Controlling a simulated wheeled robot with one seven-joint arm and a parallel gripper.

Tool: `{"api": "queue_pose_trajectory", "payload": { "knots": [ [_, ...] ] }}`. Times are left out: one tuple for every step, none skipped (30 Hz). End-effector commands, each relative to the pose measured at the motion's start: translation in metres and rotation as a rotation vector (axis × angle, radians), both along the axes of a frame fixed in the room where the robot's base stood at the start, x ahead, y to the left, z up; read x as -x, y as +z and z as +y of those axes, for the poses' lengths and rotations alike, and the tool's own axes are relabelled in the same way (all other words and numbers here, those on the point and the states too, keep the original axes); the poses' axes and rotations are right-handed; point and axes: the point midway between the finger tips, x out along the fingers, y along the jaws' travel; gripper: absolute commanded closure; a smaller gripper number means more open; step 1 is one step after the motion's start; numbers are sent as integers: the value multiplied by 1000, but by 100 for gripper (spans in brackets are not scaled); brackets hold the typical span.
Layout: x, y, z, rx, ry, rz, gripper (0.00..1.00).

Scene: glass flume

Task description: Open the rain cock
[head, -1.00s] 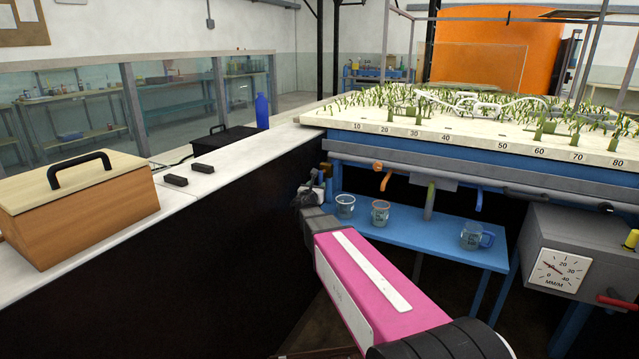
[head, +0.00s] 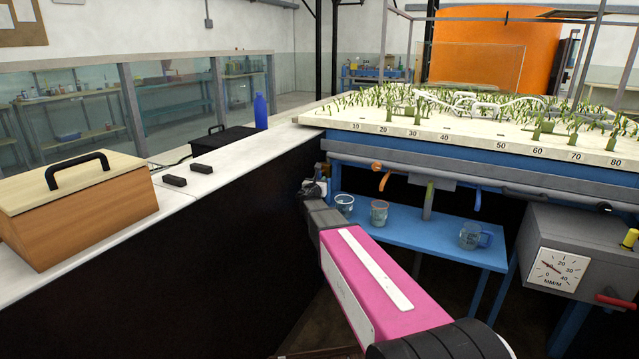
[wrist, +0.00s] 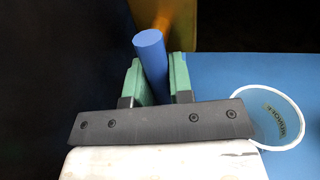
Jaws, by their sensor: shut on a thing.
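My gripper (head: 315,187) is at the left end of the pipe under the planted flume bed, beside the dark side of the white counter. In the wrist view its green-padded fingers (wrist: 153,84) are shut on a blue round handle (wrist: 150,50). A blurred orange-brown part shows behind the handle. A brass-coloured fitting (head: 325,168) shows just above my gripper in the head view. An orange lever (head: 384,181) and a blue lever (head: 477,200) hang from the pipe to the right. No label shows which is the rain cock, and my gripper hides the held handle in the head view.
Clear cups (head: 379,212) stand on a low blue bench (head: 430,238) below the pipe; one shows close to my gripper's right in the wrist view (wrist: 275,118). A grey gauge box (head: 575,255) stands right. The white counter (head: 235,180) borders the left.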

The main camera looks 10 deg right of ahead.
Motion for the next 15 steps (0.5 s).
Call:
{"api": "queue_pose_trajectory", "payload": {
  "knots": [
    [0,0,0,3,0,3,100],
    [0,0,0,6,0,5,100],
    [1,0,0,12,0,9,100],
    [1,0,-1,17,0,13,100],
    [1,0,-1,24,0,18,100],
    [1,0,-1,36,0,27,100],
    [2,0,-2,45,0,33,100],
    [2,0,-2,58,-1,42,100],
    [2,0,-3,74,-1,54,100],
    [3,0,-3,88,-1,65,100],
    [3,0,-4,104,-1,77,100],
    [4,0,-5,128,-1,93,100],
    [4,1,-5,147,-1,107,100],
    [5,1,-6,166,-1,122,100],
    [6,1,-7,194,-1,142,100]
  ]
}}
